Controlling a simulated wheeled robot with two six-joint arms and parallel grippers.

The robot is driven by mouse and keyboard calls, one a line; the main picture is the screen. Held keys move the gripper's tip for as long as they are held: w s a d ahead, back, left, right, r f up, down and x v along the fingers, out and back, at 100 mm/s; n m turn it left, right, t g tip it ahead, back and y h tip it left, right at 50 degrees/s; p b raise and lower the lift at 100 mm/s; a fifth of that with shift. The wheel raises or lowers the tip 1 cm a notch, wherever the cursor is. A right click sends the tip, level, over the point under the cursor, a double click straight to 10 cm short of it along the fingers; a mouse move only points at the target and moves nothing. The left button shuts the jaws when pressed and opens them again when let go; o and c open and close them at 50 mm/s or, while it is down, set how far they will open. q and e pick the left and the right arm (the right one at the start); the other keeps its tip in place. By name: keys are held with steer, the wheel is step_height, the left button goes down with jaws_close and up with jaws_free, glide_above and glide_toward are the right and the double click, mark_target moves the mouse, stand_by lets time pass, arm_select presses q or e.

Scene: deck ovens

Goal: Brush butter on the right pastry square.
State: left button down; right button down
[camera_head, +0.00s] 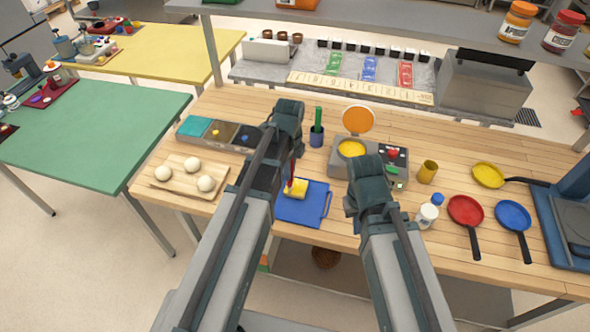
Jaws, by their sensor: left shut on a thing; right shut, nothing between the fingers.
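A blue board (308,210) with a side handle lies on the wooden table. A yellow pastry square (297,187) shows on it; any other square is hidden behind my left arm. My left gripper (291,155) points down over the board, shut on a thin red-handled brush (290,177). The brush's lower end is at the pastry; I cannot tell whether it touches. A yellow pan of butter (351,148) sits in a grey unit, its round orange-and-white lid (358,120) standing open. My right gripper (366,196) is shut and empty right of the board, fingertips mostly hidden.
A blue cup (316,137) holds a green-handled tool behind the board. A wooden tray (163,185) with dough balls lies left. A mustard cup (427,172), white bottle (427,215), red pan (466,212), blue pan (513,216) and yellow pan (488,174) stand right. A shelf edge (400,32) crosses above.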

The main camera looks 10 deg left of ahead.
arm_select(q)
steer(key=shift+w+a, duration=0.1)
steer(key=shift+a, duration=0.05)
steer(key=w, duration=0.3)
stand_by(0.6)
steer(key=shift+d, duration=0.25)
steer(key=shift+d, duration=1.1)
